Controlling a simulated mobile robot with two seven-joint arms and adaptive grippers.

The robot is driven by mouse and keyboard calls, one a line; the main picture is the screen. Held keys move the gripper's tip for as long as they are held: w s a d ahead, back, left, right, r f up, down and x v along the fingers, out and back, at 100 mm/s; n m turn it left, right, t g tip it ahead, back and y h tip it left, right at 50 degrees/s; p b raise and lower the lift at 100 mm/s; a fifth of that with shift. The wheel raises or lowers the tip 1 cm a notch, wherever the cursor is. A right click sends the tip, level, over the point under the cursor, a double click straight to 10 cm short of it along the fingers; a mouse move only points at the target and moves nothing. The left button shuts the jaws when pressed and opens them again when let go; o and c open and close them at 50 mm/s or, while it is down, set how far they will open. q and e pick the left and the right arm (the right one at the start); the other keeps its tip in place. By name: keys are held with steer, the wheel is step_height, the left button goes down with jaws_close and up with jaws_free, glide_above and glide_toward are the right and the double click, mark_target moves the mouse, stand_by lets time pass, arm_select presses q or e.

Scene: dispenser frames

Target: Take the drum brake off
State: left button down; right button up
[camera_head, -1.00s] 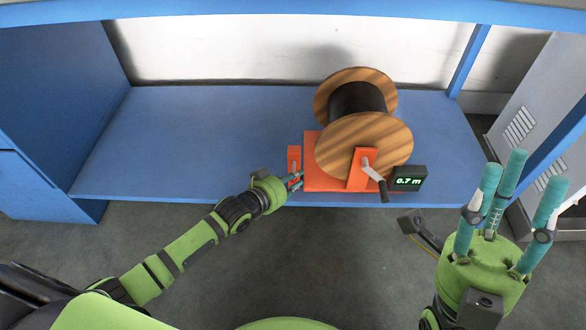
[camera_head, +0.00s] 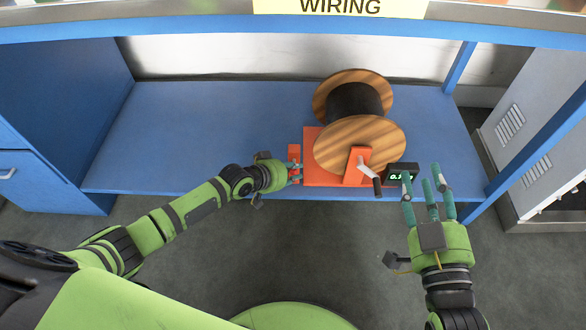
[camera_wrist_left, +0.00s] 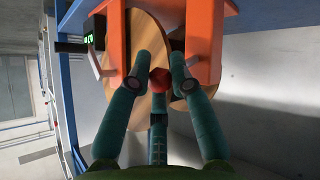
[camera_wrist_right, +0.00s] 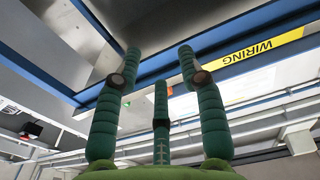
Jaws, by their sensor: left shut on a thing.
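A wooden drum (camera_head: 352,146) wound with black cable (camera_head: 353,98) stands in an orange frame (camera_head: 316,172) on the blue shelf. A grey crank with a dark handle (camera_head: 377,187) is on its front. My left gripper (camera_head: 296,173) is at the small orange post (camera_head: 293,153) left of the drum. In the left wrist view it is shut on a red knob (camera_wrist_left: 160,79), which looks like the brake; the fingers partly hide it. My right gripper (camera_head: 426,188) is open and empty, fingers up, just right of the crank, in front of the length display (camera_head: 402,171).
The blue shelf (camera_head: 190,130) is clear left of the drum. A blue cabinet (camera_head: 55,110) stands at the left and a grey vented cabinet (camera_head: 525,130) at the right. A blue beam and a yellow WIRING sign (camera_head: 340,7) are above.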

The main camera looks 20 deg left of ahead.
arm_select(q)
steer(key=shift+w+r+g+p, duration=0.2)
steer(key=shift+r+g+p, duration=0.1)
arm_select(e)
steer(key=shift+s+d+f+m+g+h, duration=0.1)
steer(key=shift+d+f+g+h, duration=0.3)
steer(key=shift+f, duration=0.5)
steer(key=shift+s+d+f+m+g+h, duration=0.15)
steer(key=shift+f+g, duration=0.4)
steer(key=shift+f, duration=0.4)
steer(key=shift+w+d+f+m+g+h, duration=0.15)
steer(key=shift+d+f+g, duration=0.25)
steer(key=shift+f, duration=0.5)
steer(key=shift+s+a, duration=0.1)
arm_select(q)
steer(key=c, duration=1.1)
jaws_free()
steer(key=shift+s, duration=0.1)
steer(key=shift+s+a+r, duration=0.25)
steer(key=shift+s+a, duration=0.05)
steer(key=shift+s, duration=0.05)
steer(key=v, duration=1.1)
